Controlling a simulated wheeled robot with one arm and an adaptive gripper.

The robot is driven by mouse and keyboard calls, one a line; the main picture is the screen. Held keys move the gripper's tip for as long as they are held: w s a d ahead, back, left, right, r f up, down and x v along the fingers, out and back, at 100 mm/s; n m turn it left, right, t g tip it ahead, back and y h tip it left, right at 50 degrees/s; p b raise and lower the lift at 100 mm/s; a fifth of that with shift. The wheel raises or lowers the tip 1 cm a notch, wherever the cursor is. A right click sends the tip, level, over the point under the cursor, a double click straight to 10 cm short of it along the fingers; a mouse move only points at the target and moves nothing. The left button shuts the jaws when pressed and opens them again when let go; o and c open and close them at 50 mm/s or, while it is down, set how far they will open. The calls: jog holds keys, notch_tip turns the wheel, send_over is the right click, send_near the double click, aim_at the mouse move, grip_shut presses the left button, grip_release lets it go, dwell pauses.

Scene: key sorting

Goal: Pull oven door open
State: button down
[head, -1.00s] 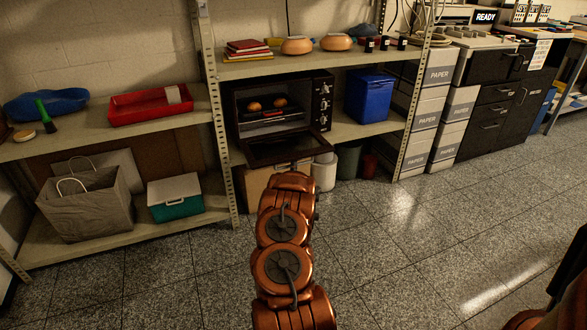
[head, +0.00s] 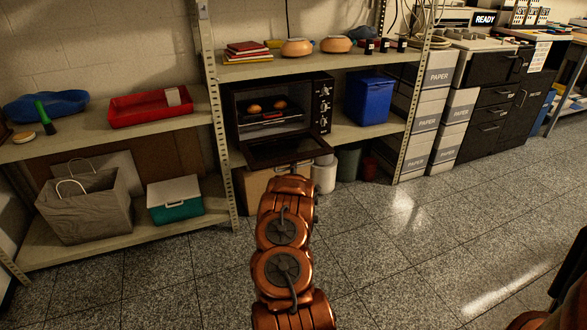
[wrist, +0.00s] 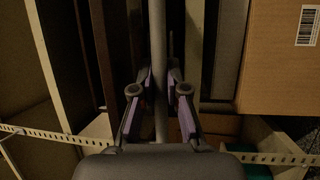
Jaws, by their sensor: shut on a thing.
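The toaster oven (head: 230,110) stands on the middle shelf with its front facing out. In the head view my arm reaches up to the door's front edge and hides the gripper.
A blue bin (head: 369,97) stands right of the oven on the same shelf. A perforated shelf post (head: 219,130) rises just left of the oven. A cardboard box (wrist: 280,60) is close by in the wrist view. The floor (head: 420,260) to the right is clear.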

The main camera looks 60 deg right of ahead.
aim_at(294, 161)
dwell(0.4)
notch_tip(294, 161, up, 2)
jog(key=p, duration=0.3)
jog(key=shift+y, duration=0.3)
notch_tip(294, 161, up, 2)
jog(key=n+g+y+p, duration=0.1)
jog(key=p, duration=0.4)
jog(key=shift+r, duration=0.25)
jog(key=shift+s+f, duration=0.1)
jog(key=c, duration=1.4)
grip_release()
jog(key=shift+c, duration=0.2)
jog(key=v, duration=1.2)
